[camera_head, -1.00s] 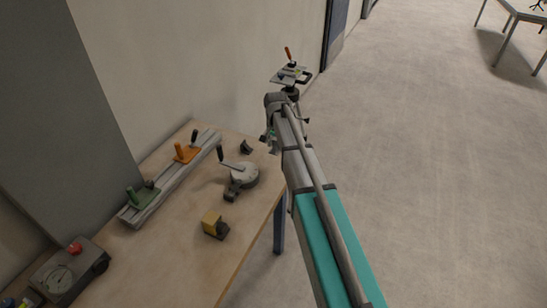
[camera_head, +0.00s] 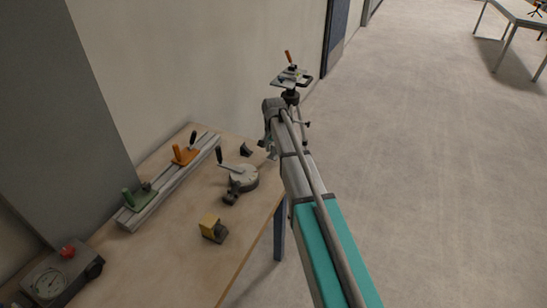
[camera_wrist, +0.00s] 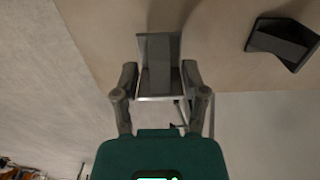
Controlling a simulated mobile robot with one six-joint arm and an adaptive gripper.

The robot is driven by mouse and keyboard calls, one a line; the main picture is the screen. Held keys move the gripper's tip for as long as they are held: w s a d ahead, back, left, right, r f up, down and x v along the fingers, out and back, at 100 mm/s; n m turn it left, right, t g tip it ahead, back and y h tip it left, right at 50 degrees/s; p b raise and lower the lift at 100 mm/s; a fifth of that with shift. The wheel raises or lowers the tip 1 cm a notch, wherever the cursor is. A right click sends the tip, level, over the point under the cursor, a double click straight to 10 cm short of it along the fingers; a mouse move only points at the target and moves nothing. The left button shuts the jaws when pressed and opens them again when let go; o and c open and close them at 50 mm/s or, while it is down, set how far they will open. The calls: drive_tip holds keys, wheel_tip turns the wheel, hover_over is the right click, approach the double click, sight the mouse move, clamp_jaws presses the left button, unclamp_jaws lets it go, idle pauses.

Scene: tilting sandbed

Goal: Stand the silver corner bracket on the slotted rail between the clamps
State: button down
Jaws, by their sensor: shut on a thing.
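The slotted rail (camera_head: 165,192) lies lengthwise along the wall side of the wooden table in the head view. A green clamp (camera_head: 140,198) sits at its near end and an orange clamp (camera_head: 184,156) towards its far end, with bare rail between them. My gripper (camera_wrist: 159,78) is shut on the silver corner bracket (camera_wrist: 158,52) in the wrist view, one finger on each side of it. The bracket shows against the tabletop near the table edge; I cannot tell its height. In the head view my gripper (camera_head: 268,144) is small and the bracket is not clear.
A dark angled piece (camera_wrist: 281,42) lies on the table near my gripper. A round dial fixture with a lever (camera_head: 241,178), a yellow and dark block (camera_head: 213,228) and a gauge box (camera_head: 62,277) stand on the table (camera_head: 170,260).

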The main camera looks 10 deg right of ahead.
sight(274, 150)
drive_tip(key=shift+f+b, duration=0.9)
drive_tip(key=shift+f, duration=0.3)
drive_tip(key=shift+f, duration=0.2)
drive_tip(key=shift+c, duration=0.7)
unclamp_jaws()
drive_tip(key=shift+r, duration=0.1)
drive_tip(key=shift+r, duration=0.1)
wheel_tip(274, 150, up, 12)
drive_tip(key=p, duration=1.2)
drive_tip(key=shift+s, duration=0.1)
